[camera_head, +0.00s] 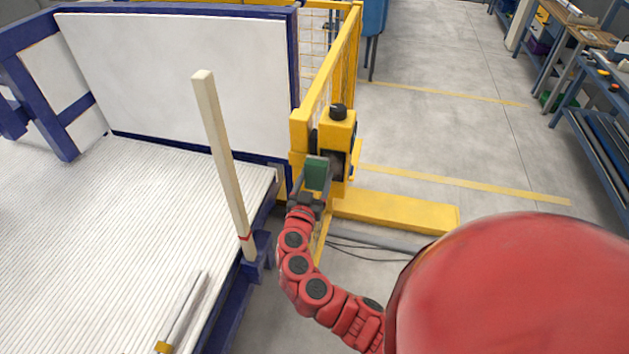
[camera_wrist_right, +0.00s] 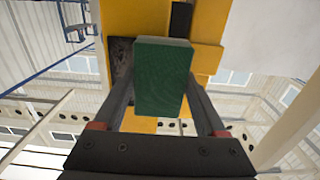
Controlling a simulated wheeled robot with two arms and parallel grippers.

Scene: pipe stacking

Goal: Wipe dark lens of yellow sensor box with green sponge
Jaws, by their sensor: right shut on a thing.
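The yellow sensor box (camera_head: 340,128) is mounted on the yellow post, with a black knob on top. Its dark lens face (camera_head: 338,163) shows only in part behind the sponge. My right gripper (camera_head: 312,186) is shut on the green sponge (camera_head: 317,173) and holds it up in front of the box. In the right wrist view the sponge (camera_wrist_right: 162,77) sits between both fingers, and the yellow box (camera_wrist_right: 206,50) with a dark patch (camera_wrist_right: 121,64) is behind it. I cannot tell whether the sponge touches the lens. My left gripper is not in view.
A yellow mesh fence (camera_head: 332,70) runs back from the post. A wooden upright (camera_head: 222,155) stands left of my right arm, at the edge of the ribbed white bed (camera_head: 110,220). A yellow floor beam (camera_head: 395,211) and cables lie to the right. Open floor lies beyond.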

